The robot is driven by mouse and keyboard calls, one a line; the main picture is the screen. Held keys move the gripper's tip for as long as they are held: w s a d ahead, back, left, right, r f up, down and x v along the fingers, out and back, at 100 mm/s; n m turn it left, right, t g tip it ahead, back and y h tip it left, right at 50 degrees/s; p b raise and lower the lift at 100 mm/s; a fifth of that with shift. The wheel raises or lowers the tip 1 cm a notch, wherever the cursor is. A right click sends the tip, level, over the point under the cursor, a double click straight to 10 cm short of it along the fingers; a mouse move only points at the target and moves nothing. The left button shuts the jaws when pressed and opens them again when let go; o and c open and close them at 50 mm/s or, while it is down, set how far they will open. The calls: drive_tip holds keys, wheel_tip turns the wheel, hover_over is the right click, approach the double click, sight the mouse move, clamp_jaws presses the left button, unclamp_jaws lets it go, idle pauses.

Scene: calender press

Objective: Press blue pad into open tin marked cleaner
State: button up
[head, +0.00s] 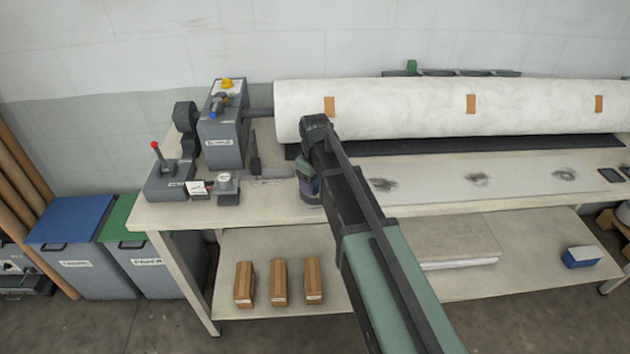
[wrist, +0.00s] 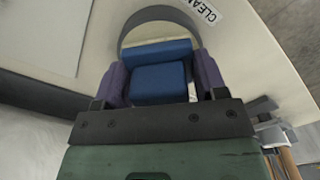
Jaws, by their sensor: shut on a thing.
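My gripper (head: 309,189) is low over the table near the front edge, beside the grey strip. In the wrist view its purple fingers (wrist: 160,78) are shut on the blue pad (wrist: 158,84). A second blue face shows just beyond the pad's near face; I cannot tell whether it is part of the same pad. The grey round rim of the tin (wrist: 150,13) curves around the far side of the pad and fingers. A label beside it reads "CLEAN", the rest cut off. The tin's bottom and any contact with the pad are hidden. In the head view my arm covers most of this spot.
A large white roll (head: 400,108) lies along the back of the table. The grey strip (head: 430,178) carries several dark smudges. A control box with a red-knobbed lever (head: 156,150) stands at left. Blue-lidded (head: 70,218) and green-lidded (head: 122,215) bins stand on the floor.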

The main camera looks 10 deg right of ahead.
idle(0.4)
wheel_tip(320, 180, up, 7)
drive_tip(key=p, duration=0.7)
